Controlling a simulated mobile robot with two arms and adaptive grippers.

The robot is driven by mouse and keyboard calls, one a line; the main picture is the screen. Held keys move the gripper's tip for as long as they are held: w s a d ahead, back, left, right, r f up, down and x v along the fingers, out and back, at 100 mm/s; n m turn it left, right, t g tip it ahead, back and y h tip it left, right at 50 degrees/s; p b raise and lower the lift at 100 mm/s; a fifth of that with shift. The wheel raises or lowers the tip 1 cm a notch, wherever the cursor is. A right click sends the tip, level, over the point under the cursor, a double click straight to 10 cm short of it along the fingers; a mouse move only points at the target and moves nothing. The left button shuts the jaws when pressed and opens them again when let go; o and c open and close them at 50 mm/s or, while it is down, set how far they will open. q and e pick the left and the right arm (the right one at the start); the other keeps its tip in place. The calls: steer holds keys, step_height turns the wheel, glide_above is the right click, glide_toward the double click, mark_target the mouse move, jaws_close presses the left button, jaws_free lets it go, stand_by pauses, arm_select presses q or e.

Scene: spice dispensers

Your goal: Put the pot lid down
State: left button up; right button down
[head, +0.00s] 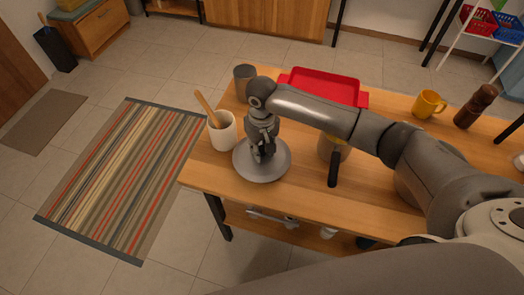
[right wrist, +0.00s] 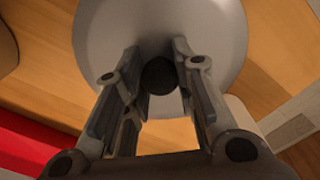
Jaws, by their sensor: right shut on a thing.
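The pot lid (head: 278,173) is a round grey disc at the left end of the wooden table in the head view. It also fills the upper middle of the right wrist view (right wrist: 210,30), with a dark round knob (right wrist: 158,75) at its centre. My right gripper (head: 262,155) is above the lid and shut on its knob; the fingers (right wrist: 160,80) stand on both sides of the knob. I cannot tell whether the lid touches the table. A pot (head: 333,147) with a dark handle stands to the right, partly hidden by my right arm. My left gripper is not in view.
A white crock (head: 222,133) with a wooden utensil stands close to the lid's left. A dark grey cup (head: 244,76) and a red tray (head: 325,84) are behind. A yellow mug (head: 428,104) and a brown mill (head: 476,106) stand at right. The table's front edge is near the lid.

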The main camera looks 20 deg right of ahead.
mark_target(262, 149)
steer(key=shift+f, duration=0.9)
steer(key=c, duration=1.2)
jaws_free()
steer(key=shift+f, duration=0.15)
step_height(262, 149, up, 12)
steer(key=shift+r+b, duration=0.2)
steer(key=shift+b, duration=0.15)
steer(key=shift+s+f, duration=0.1)
steer(key=shift+s, duration=0.05)
